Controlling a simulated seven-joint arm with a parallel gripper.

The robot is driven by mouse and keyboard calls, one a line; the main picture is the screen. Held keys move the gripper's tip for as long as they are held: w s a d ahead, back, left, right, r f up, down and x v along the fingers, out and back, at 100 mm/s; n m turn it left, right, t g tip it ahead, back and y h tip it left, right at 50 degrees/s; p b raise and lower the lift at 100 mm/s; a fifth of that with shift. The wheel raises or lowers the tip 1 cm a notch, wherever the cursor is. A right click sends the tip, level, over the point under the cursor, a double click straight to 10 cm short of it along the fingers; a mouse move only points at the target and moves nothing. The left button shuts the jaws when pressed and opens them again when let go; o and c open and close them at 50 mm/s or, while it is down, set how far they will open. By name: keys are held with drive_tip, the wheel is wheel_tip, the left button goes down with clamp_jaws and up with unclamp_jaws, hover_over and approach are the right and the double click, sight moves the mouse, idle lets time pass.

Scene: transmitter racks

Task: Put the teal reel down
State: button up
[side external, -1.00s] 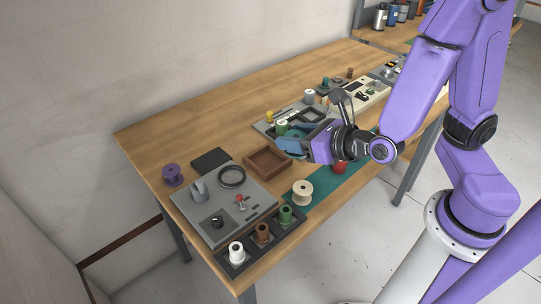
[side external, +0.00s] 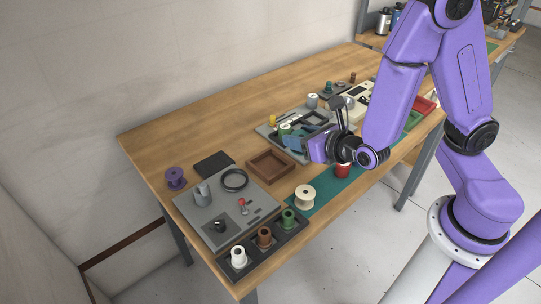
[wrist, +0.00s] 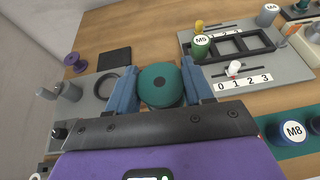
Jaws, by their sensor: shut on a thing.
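The teal reel (wrist: 160,86) is between the two blue fingers of my gripper (wrist: 160,80) in the wrist view, with its round flange facing the camera. The fingers are shut on its sides. In the side view my gripper (side external: 293,143) is over the middle of the wooden bench, by the grey plate with dark slots (side external: 268,129). The reel cannot be made out clearly there. Whether it touches anything below cannot be told.
A brown square tray (side external: 270,166) sits left of my gripper. A cream reel (side external: 305,196) stands on the front teal strip (side external: 328,194). A purple reel (side external: 175,178) and black pad (side external: 213,164) lie left. The green M5 cylinder (wrist: 201,47) stands close. Bare wood (side external: 215,125) lies behind.

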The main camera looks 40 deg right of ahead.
drive_tip(key=shift+w+a+f, duration=0.1)
drive_tip(key=shift+w+f, duration=0.1)
drive_tip(key=shift+w, duration=0.2)
drive_tip(key=shift+w+a+f, duration=0.1)
drive_tip(key=shift+w+f, duration=0.05)
drive_tip(key=shift+w, duration=0.25)
hover_over(270, 167)
wheel_tip(270, 167, down, 7)
drive_tip(key=shift+s+d+r, duration=0.1)
drive_tip(key=shift+s+r, duration=0.05)
drive_tip(key=shift+f, duration=1.65)
drive_tip(key=shift+f, duration=0.15)
drive_tip(key=o, duration=0.8)
drive_tip(key=shift+o, duration=0.2)
drive_tip(key=shift+s+r, duration=0.1)
drive_tip(key=shift+r, duration=0.15)
drive_tip(key=v, duration=1.1)
drive_tip(key=shift+s, duration=0.25)
